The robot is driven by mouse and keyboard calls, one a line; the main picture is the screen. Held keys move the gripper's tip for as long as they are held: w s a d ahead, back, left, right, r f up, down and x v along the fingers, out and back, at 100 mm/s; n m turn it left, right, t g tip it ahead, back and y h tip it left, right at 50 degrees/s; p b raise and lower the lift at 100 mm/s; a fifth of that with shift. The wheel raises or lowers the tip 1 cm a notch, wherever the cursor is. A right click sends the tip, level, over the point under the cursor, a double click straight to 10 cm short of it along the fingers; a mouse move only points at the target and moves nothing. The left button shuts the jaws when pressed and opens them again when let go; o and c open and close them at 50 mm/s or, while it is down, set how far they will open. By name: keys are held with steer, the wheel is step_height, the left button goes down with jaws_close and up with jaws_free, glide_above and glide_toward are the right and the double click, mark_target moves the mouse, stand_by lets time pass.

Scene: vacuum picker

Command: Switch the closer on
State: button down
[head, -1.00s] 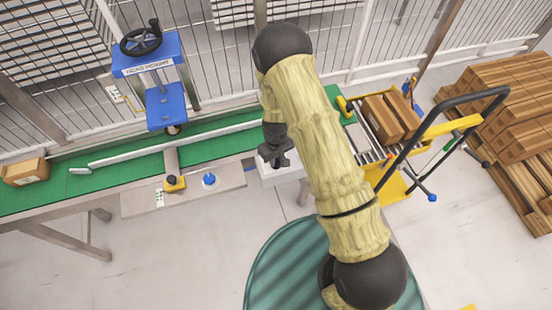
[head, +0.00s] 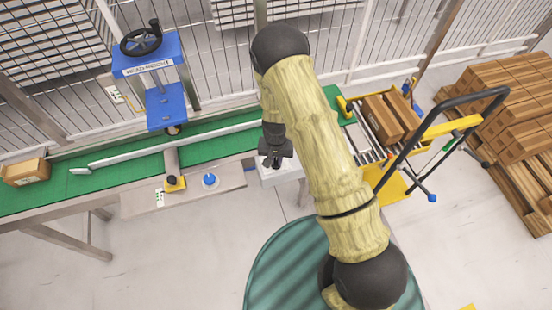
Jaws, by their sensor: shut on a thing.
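The closer appears to be the blue machine (head: 160,66) with a black handwheel (head: 141,38) over the green conveyor; its label is hard to read. My gripper (head: 275,163) points down at a white box (head: 287,175) at the conveyor's near side, right of the closer. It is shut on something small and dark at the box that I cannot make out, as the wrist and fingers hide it. A yellow box with a black top (head: 174,184) and a blue knob (head: 210,180) stand on a ledge to the left of my gripper.
The green conveyor (head: 120,175) runs behind my gripper, with a white guide rail (head: 170,145) and a carton (head: 26,171) at its left end. A yellow cart (head: 394,185) with cartons and stacked brown boxes (head: 500,105) stand right. A wire fence lies behind.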

mark_target(276, 161)
stand_by(0.4)
steer(key=c, duration=1.4)
jaws_free()
step_height(276, 161, up, 18)
steer(key=shift+f, duration=0.25)
